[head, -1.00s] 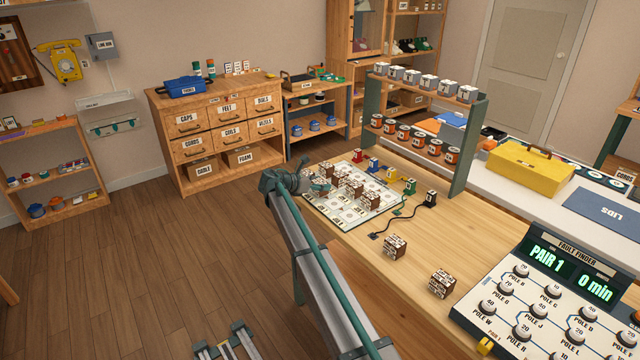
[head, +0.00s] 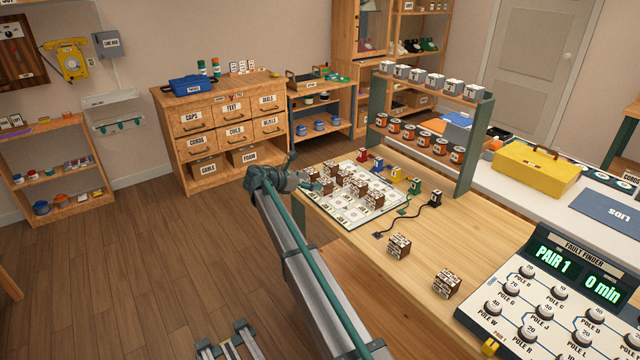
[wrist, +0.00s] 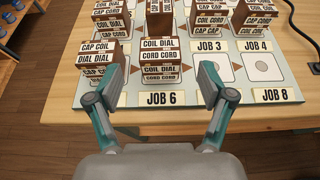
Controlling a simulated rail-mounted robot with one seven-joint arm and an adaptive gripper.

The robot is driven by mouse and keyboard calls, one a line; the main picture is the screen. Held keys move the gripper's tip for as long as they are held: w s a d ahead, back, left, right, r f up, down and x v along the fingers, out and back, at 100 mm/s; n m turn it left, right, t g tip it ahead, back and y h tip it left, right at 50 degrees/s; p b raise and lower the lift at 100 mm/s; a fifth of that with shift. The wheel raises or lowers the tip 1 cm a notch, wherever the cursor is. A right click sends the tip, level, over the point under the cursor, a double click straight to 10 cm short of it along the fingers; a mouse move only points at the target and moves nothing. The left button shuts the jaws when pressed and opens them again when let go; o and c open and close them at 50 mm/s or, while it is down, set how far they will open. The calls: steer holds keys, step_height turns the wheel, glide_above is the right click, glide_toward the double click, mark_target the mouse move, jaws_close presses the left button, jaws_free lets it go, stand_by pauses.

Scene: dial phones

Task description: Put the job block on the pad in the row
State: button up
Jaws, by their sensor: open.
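My gripper (wrist: 161,84) is open, its fingertips over the front edge of the job board (wrist: 283,95). A brown job block (wrist: 160,62) reading COIL DIAL and CORD CORD stands between and just beyond the fingers, above the JOB 6 label. Another block (wrist: 97,62) stands left of it, partly behind the left finger. The pad above JOB 8 (wrist: 263,66) is bare. The pad left of it shows bare in part, behind the right finger. In the head view, my gripper (head: 316,187) is at the board's left side. Two loose blocks (head: 398,246) (head: 446,283) sit on the bench.
More blocks stand in the board's back row (wrist: 253,17). A black cord (head: 408,222) lies right of the board. A green-framed rack (head: 468,150) stands behind, and the fault finder panel (head: 555,290) is at the front right. Bare bench lies around the loose blocks.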

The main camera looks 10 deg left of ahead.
steer(key=shift+v, duration=2.6)
steer(key=s+d+f+m+g+y, duration=0.25)
steer(key=s+d+f+m, duration=0.35)
steer(key=s+d+f, duration=0.45)
steer(key=s+d+f+m+g+y, duration=0.1)
steer(key=s+d+f+m+g, duration=0.35)
steer(key=f, duration=0.85)
steer(key=s+d+f+m+g+y, duration=0.1)
steer(key=s+d+f+m+g, duration=0.1)
steer(key=s+d+f+m, duration=0.75)
steer(key=s+d+f+m+g+y, duration=0.1)
steer(key=s+d+f+g, duration=0.1)
steer(key=s+d+f, duration=0.6)
steer(key=s+d+f+m+g+y, duration=0.1)
steer(key=s+d+f+m+g, duration=0.15)
steer(key=s+d, duration=0.6)
steer(key=s+d+f+m+g, duration=0.1)
steer(key=s+d, duration=0.1)
steer(key=s, duration=0.7)
steer(key=s+d+f+m+g+y, duration=0.1)
steer(key=s+d+m, duration=0.1)
steer(key=s, duration=0.7)
steer(key=s+d+f+m+g+y+p, duration=0.1)
steer(key=s+d, duration=0.2)
steer(key=s, duration=0.6)
steer(key=shift+s+d+f+g, duration=0.2)
steer(key=shift+d+f+g, duration=0.05)
steer(key=shift+g, duration=0.1)
